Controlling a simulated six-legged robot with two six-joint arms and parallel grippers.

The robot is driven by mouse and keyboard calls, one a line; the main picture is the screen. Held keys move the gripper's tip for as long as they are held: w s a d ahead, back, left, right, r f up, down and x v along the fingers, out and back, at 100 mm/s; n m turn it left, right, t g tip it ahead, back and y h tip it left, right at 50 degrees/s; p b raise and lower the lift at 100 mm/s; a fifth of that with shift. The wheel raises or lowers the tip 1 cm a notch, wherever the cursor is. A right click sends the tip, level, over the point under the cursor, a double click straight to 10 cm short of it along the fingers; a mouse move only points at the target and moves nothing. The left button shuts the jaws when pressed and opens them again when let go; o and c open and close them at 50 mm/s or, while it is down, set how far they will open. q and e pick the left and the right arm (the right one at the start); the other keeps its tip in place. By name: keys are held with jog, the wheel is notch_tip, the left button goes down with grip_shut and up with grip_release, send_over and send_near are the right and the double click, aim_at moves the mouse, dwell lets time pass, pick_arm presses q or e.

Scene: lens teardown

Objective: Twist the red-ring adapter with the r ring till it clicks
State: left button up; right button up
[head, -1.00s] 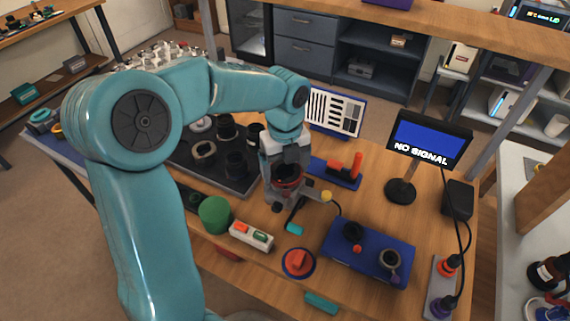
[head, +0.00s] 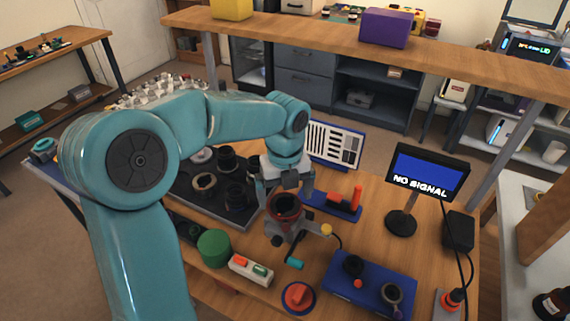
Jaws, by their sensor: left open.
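The red-ring adapter (head: 285,205) sits upright on a small grey holder near the middle of the table, its red ring facing up around a dark opening. My left gripper (head: 286,199) points down over it, open, with a finger on either side of the top. I cannot tell whether the fingers touch the ring. No letter on the ring can be read at this size. My right gripper is not in view.
A dark tray (head: 237,215) with black rings lies to the left. A monitor (head: 428,171) reads "NO SIGNAL".

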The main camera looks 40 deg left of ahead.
aim_at(285, 208)
pick_arm(q)
notch_tip(285, 208, up, 14)
jog(key=p, duration=0.1)
jog(key=shift+p, duration=0.3)
